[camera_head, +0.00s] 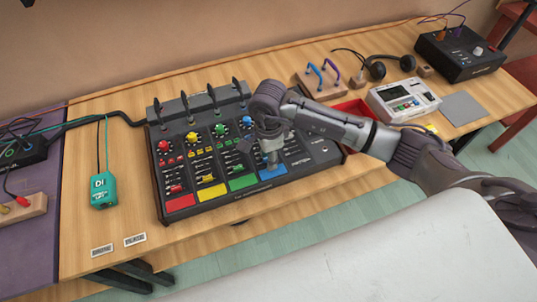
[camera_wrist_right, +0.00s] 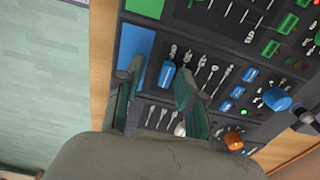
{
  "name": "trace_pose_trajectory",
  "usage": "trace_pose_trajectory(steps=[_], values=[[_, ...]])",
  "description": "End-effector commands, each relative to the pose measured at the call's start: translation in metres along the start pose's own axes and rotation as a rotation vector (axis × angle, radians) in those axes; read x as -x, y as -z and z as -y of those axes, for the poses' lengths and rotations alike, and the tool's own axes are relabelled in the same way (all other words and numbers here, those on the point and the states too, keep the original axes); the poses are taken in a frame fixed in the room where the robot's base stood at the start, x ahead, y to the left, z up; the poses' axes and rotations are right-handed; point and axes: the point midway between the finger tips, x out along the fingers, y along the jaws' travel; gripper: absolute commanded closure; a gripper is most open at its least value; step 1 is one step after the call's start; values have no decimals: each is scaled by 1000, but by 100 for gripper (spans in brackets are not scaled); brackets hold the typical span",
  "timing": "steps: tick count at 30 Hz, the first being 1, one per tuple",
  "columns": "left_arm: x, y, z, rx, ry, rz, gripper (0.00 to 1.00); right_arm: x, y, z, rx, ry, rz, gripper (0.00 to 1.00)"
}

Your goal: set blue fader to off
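The black mixer (camera_head: 240,195) stands on the wooden table, with red, yellow, green and blue columns. Its blue pad (camera_head: 272,173) is at the front right; it also shows in the right wrist view (camera_wrist_right: 136,42). The blue fader cap (camera_wrist_right: 167,74) sits at the slot end near the blue pad. In the head view my gripper hides it. My right gripper (camera_head: 270,157) is low over the blue column. In the wrist view its two fingertips (camera_wrist_right: 158,75) are apart, one on each side of the blue cap; contact cannot be told. My left gripper is not in view.
Blue buttons (camera_wrist_right: 237,92) and a blue knob (camera_wrist_right: 276,98) lie farther along the column. The green fader (camera_head: 236,168) is left of my gripper. A red tray (camera_head: 354,108) and a white device (camera_head: 404,101) stand right of the mixer. A teal DI box (camera_head: 103,190) lies left.

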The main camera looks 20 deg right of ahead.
Motion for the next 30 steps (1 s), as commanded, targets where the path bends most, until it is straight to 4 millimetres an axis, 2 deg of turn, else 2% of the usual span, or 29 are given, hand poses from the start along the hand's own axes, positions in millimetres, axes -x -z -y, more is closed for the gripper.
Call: trace_pose_trajectory(steps=[5,8,15,21,25,30], values=[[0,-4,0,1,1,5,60,6,0,1,0,4,2,61],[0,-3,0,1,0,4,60,19,0,2,0,7,2,61],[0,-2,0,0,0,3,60,70,0,1,0,8,1,61],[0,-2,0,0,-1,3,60,105,0,0,0,5,1,61],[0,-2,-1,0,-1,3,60,116,0,-1,0,2,0,61],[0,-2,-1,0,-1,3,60,121,0,-1,-1,0,0,61]])
